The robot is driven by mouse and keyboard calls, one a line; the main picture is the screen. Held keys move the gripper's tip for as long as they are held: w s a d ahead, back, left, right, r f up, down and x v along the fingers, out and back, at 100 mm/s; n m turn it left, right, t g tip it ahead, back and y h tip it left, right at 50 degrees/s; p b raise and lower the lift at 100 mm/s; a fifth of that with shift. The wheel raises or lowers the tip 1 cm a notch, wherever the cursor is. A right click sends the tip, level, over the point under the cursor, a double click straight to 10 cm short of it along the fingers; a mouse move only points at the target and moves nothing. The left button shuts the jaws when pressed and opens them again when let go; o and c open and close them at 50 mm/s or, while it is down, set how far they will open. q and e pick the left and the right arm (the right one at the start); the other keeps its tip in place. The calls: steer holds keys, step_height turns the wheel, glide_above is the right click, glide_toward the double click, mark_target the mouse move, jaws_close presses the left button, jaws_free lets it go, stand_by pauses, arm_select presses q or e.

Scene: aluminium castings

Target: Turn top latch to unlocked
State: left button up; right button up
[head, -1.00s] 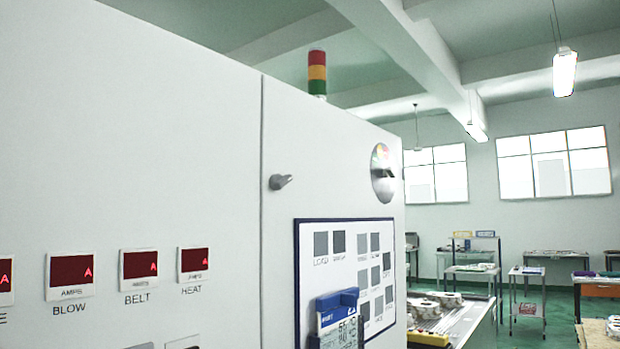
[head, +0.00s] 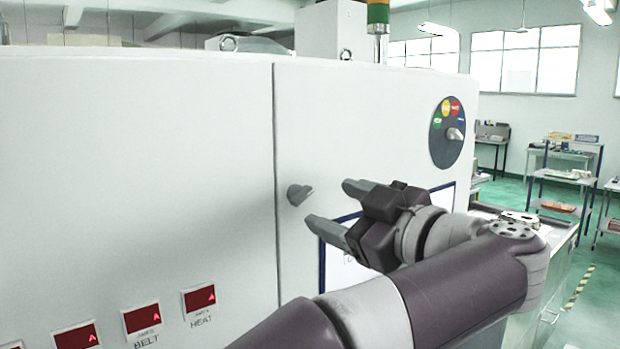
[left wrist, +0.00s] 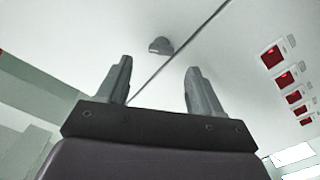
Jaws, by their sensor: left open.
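The top latch (head: 299,194) is a small grey knob on the white cabinet door, just right of the vertical seam. It also shows in the left wrist view (left wrist: 161,46), beyond the fingertips and between their lines. My left gripper (head: 326,203) is open and empty, a short way right of the latch in the head view, with its fingers pointing left toward it. The fingers also show in the left wrist view (left wrist: 157,65), spread apart and not touching the latch. My right gripper is not in view.
The white cabinet (head: 130,150) fills the left. A round dial with coloured labels (head: 447,132) is at the upper right of the door. A blue-framed panel (head: 322,262) is partly hidden behind my left arm. Red displays (head: 141,318) sit low on the left.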

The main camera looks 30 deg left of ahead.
mark_target(304, 195)
arm_select(q)
steer(key=x, duration=0.2)
steer(key=p+x, duration=0.1)
steer(key=x, duration=0.1)
steer(key=p+x, duration=0.1)
steer(key=x, duration=0.1)
steer(key=shift+s+a+r, duration=0.15)
steer(key=shift+s+a, duration=0.1)
steer(key=shift+a, duration=0.2)
steer(key=shift+w+d, duration=0.15)
steer(key=shift+w, duration=0.2)
steer(key=shift+s, duration=0.1)
steer(key=c, duration=1.1)
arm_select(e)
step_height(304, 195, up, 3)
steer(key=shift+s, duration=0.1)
